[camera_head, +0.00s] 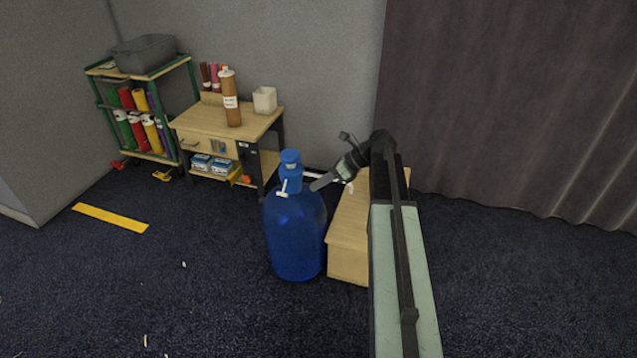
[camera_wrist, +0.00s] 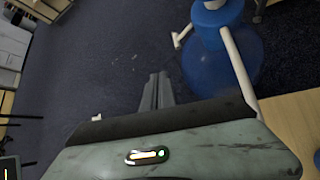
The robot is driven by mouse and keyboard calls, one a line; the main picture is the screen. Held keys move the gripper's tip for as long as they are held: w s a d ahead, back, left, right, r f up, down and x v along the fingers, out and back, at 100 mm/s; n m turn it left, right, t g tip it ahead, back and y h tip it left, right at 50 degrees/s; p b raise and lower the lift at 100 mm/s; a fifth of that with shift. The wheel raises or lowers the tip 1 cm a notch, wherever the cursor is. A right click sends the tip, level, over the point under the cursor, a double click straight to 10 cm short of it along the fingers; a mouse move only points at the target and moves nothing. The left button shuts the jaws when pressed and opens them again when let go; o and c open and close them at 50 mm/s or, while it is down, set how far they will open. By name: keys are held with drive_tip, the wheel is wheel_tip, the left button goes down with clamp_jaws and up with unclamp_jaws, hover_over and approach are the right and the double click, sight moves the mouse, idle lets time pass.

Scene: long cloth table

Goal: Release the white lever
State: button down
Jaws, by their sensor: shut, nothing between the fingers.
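A large blue bottle (camera_head: 296,235) stands on the dark carpet with a blue pump top (camera_head: 290,172). A short white lever (camera_head: 283,189) sticks out from the front of the pump top. In the wrist view the white lever (camera_wrist: 182,37) shows at the left of the pump top (camera_wrist: 214,14), and a longer white tube (camera_wrist: 240,70) runs down from its right. My gripper (camera_head: 314,186) is just right of the pump top in the head view. In the wrist view its fingers (camera_wrist: 157,76) are together and empty, below and left of the lever, apart from it.
A low wooden box (camera_head: 347,252) stands right of the bottle, under my arm. A wooden workbench (camera_head: 220,121) with a brown bottle (camera_head: 230,100) and a white cup (camera_head: 265,100) is behind, beside a green-framed rack (camera_head: 150,155). The carpet in front is open.

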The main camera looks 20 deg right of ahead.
drive_tip(key=s+a+f+n+g+h, duration=0.2)
drive_tip(key=s+a+f+n+h, duration=0.2)
drive_tip(key=n, duration=0.9)
drive_tip(key=s+a+f+n+g+h, duration=0.2)
drive_tip(key=s+a+f+n+h, duration=0.2)
drive_tip(key=s+a+n, duration=0.7)
drive_tip(key=a+n+h, duration=0.1)
drive_tip(key=a+n, duration=0.1)
drive_tip(key=n, duration=0.1)
drive_tip(key=shift+f+n, duration=0.2)
drive_tip(key=shift+n, duration=0.1)
drive_tip(key=shift+a, duration=0.15)
